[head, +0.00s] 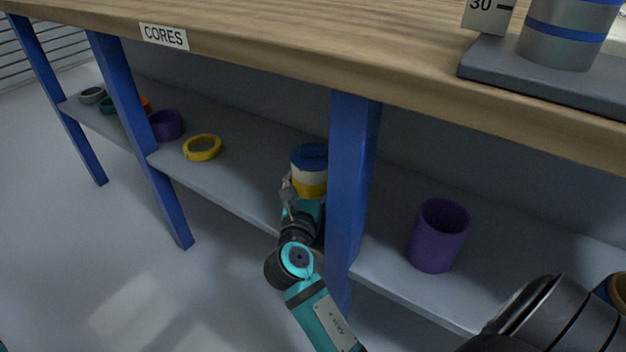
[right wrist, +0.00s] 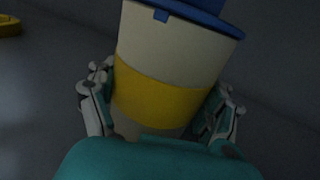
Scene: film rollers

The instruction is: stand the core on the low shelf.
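The core (head: 310,171) is a cream cylinder with a yellow band and a blue top. It is upright in the head view, over the low shelf (head: 240,190), just left of the middle blue post. My right gripper (head: 303,196) is at its lower part. In the right wrist view the fingers lie against both sides of the core's yellow band (right wrist: 163,97), and the gripper looks shut on it. The core's bottom is hidden by the gripper, so I cannot tell whether it touches the shelf. My left gripper is not in view.
A blue post (head: 352,170) stands right beside my right gripper. A yellow ring (head: 202,148), a purple ring (head: 166,125) and smaller rings lie left on the shelf. A purple cup-like tube (head: 438,236) stands right of the post. The wooden tabletop (head: 300,35) overhangs the shelf.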

